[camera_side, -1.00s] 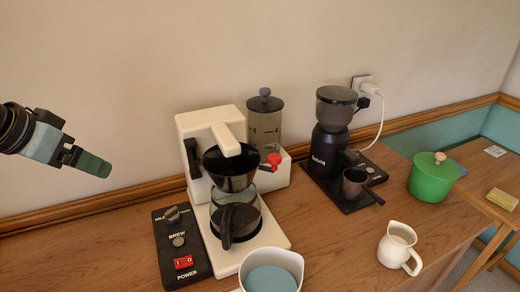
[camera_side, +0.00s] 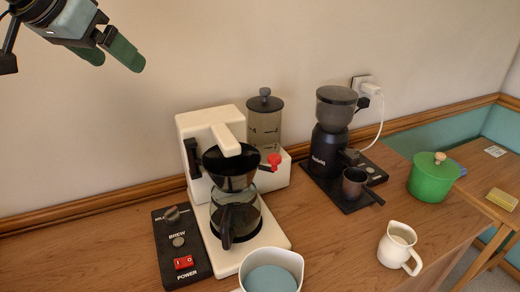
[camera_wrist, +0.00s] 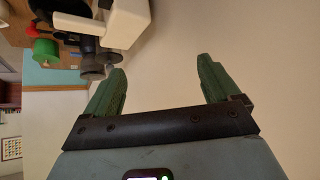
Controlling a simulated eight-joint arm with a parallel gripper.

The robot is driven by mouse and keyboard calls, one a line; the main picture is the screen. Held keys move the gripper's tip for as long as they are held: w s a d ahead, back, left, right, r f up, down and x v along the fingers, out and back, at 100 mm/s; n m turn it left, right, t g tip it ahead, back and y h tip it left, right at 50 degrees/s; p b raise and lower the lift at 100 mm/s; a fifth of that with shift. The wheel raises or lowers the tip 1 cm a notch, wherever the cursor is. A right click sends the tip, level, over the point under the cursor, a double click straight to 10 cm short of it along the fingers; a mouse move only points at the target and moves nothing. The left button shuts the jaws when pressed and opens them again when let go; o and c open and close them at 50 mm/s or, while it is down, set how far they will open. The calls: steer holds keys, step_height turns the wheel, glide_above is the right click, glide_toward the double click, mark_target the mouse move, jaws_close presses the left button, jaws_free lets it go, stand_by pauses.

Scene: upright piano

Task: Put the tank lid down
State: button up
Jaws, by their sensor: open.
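The tank lid (camera_side: 265,102) is a dark disc with a small knob. It sits on top of the clear grey tank (camera_side: 265,127) at the back of the white coffee machine (camera_side: 210,122). My gripper (camera_side: 117,62) is up at the upper left of the side view, in front of the wall and well apart from the lid. Its two green fingers are spread with nothing between them. The open fingers also show in the wrist view (camera_wrist: 162,68), with bare wall between them. I cannot clearly pick out the lid in the wrist view.
A glass carafe (camera_side: 239,222) stands in the machine. A black grinder (camera_side: 328,150), a green pot (camera_side: 432,182), a white jug (camera_side: 396,252) and a blue-filled white container (camera_side: 270,278) stand on the wooden counter (camera_side: 335,235). The air around my gripper is clear.

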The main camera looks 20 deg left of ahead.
steer(key=w+d+t, duration=0.1)
steer(key=w+d, duration=0.7)
steer(key=m+t+h, duration=0.2)
glide_toward(265, 89)
step_height(265, 89, up, 5)
steer(key=w+f, duration=0.1)
steer(key=f, duration=0.2)
steer(key=w+f, duration=0.2)
steer(key=f, duration=0.1)
steer(key=w+d+f, duration=0.1)
steer(key=w+f, duration=0.1)
steer(key=f, duration=0.1)
steer(key=shift+w, duration=0.1)
steer(key=shift+r+x, duration=0.25)
steer(key=shift+x, duration=2.6)
steer(key=shift+c, duration=0.3)
steer(key=shift+g, duration=0.3)
steer(key=c, duration=1.1)
